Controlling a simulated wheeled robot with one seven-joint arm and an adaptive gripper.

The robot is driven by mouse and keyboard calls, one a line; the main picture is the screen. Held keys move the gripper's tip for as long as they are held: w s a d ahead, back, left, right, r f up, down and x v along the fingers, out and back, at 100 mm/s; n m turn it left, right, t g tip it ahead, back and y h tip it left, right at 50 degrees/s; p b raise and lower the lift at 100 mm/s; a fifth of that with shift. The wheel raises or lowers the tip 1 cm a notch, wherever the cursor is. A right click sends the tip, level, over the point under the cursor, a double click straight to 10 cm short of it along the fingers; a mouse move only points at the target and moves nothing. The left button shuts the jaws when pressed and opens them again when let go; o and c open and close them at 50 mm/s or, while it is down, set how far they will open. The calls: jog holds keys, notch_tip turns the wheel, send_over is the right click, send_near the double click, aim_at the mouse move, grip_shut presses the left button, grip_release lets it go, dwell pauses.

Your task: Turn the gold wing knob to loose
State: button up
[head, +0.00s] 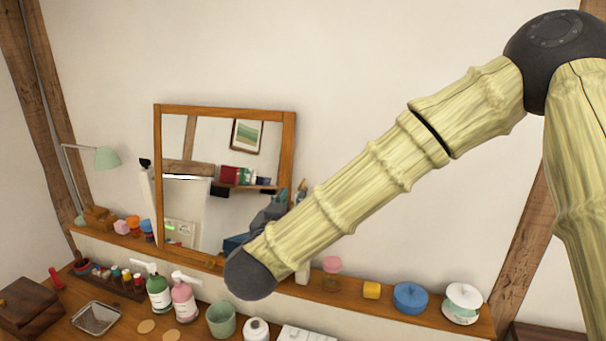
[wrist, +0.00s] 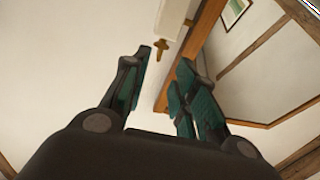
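The gold wing knob (wrist: 162,46) shows in the wrist view, beside a white upright part (wrist: 172,18) next to a wooden mirror frame (wrist: 203,27). It appears beyond the gap between my fingertips, with no contact visible. My gripper (wrist: 165,60) is open and empty, its teal-padded fingers spread to either side.
The wall right of the mirror is bare.

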aim_at(302, 183)
jog(key=p+x, duration=0.1)
jog(key=x, duration=0.3)
jog(key=p+x, duration=0.2)
jog(key=x, duration=0.2)
jog(key=shift+w+d+r, duration=0.1)
jog(key=shift+w+r, duration=0.15)
jog(key=shift+w, duration=0.1)
jog(key=shift+w+d+r+p, duration=0.15)
jog(key=shift+w+r+p, duration=0.1)
jog(key=shift+p, duration=0.1)
jog(key=shift+w+f, duration=0.3)
jog(key=shift+w, duration=0.2)
jog(key=shift+s+r, duration=0.15)
jog(key=shift+s, duration=0.05)
jog(key=shift+c, duration=0.4)
grip_shut()
